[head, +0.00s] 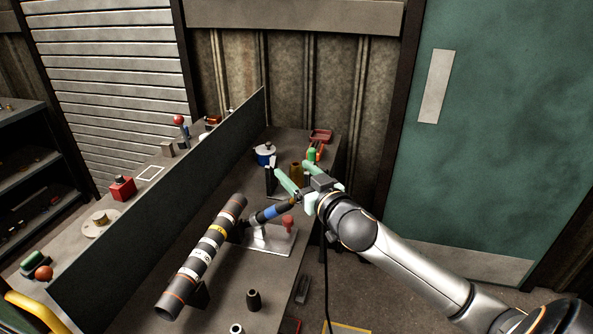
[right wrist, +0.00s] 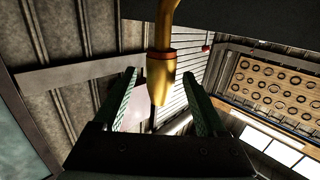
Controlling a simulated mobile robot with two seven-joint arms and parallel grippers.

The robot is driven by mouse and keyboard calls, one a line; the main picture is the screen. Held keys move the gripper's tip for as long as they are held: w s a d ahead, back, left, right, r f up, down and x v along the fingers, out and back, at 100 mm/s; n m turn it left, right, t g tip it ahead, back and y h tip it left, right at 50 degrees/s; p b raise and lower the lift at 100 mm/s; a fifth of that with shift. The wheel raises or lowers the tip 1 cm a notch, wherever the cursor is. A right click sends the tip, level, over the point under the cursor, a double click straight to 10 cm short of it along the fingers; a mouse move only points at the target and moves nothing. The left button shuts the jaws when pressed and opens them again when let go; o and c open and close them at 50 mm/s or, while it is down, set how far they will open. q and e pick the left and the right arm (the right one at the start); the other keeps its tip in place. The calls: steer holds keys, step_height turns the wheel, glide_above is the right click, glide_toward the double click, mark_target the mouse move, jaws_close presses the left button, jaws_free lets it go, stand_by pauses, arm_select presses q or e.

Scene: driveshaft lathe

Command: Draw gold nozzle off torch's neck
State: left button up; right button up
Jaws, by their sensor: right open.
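The gold nozzle (right wrist: 162,78) shows in the right wrist view, with a reddish ring near its joint to the curved gold neck (right wrist: 165,12). My right gripper (right wrist: 165,88) is open, with one green finger on each side of the nozzle. Gaps show on both sides, so it does not look clamped. In the head view my right gripper (head: 292,186) is beyond the blue-and-black torch handle (head: 271,213) and hides part of the torch's front. My left gripper is not in view.
A banded shaft (head: 205,255) lies across the bench, left of the torch. A brownish-gold cylinder (head: 296,169) and a green bottle (head: 312,154) show behind the gripper. A low grey partition (head: 170,200) runs along the bench.

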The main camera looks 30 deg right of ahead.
mark_target(297, 164)
steer(key=shift+c, duration=0.3)
jaws_close()
steer(key=c, duration=0.6)
jaws_free()
jaws_close()
steer(key=shift+w+r, duration=0.1)
steer(key=shift+r, duration=0.05)
steer(key=shift+r+p, duration=0.45)
steer(key=shift+p, duration=0.15)
steer(key=shift+r+p, duration=0.5)
steer(key=shift+r, duration=1.9)
